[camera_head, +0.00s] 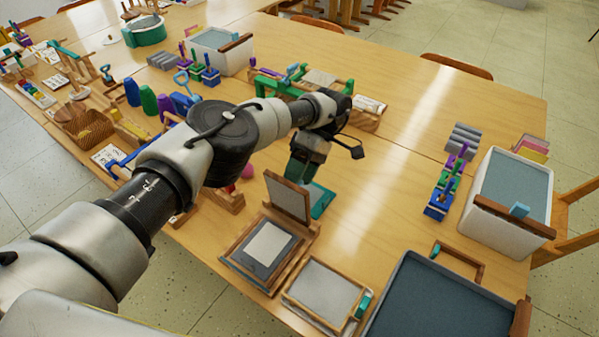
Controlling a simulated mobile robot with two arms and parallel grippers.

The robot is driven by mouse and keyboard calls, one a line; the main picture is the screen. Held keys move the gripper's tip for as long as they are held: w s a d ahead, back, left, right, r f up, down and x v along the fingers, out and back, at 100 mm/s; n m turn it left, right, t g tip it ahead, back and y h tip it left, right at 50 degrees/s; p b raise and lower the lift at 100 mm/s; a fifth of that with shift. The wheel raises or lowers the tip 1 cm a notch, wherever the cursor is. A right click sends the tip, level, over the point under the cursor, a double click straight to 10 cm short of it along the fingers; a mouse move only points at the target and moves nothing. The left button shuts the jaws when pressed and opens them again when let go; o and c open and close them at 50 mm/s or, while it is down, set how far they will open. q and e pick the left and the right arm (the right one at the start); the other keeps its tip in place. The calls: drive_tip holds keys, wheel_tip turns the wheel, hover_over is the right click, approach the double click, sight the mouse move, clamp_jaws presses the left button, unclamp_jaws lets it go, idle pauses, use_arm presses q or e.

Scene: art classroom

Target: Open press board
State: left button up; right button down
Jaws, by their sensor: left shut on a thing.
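The press board (265,249) lies at the front middle of the table, a wooden-framed base with a grey bed and a pale sheet on it. Its lid (287,199), a grey panel in a brown frame, stands steeply raised at the far side of the base. My left arm reaches in from the left, and my left gripper (302,172) is at the lid's upper edge, shut on the lid. The arm partly hides the fingers, so the exact contact is not clear. My right gripper is not in view.
A teal flat item (320,201) lies just behind the lid. A framed grey screen (321,290) and a large dark tray (425,300) are to the right. A white tub (507,205) stands farther right.

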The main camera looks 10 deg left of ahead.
use_arm(q)
drive_tip(key=shift+s+d+f, duration=0.1)
drive_tip(key=shift+s+f, duration=0.05)
drive_tip(key=shift+f, duration=0.35)
drive_tip(key=s+d+r+p, duration=0.1)
drive_tip(key=s+d+r, duration=0.2)
drive_tip(key=d+r, duration=0.7)
wheel_tip(320, 180, up, 2)
drive_tip(key=shift+s+d, duration=0.35)
drive_tip(key=shift+d, duration=0.05)
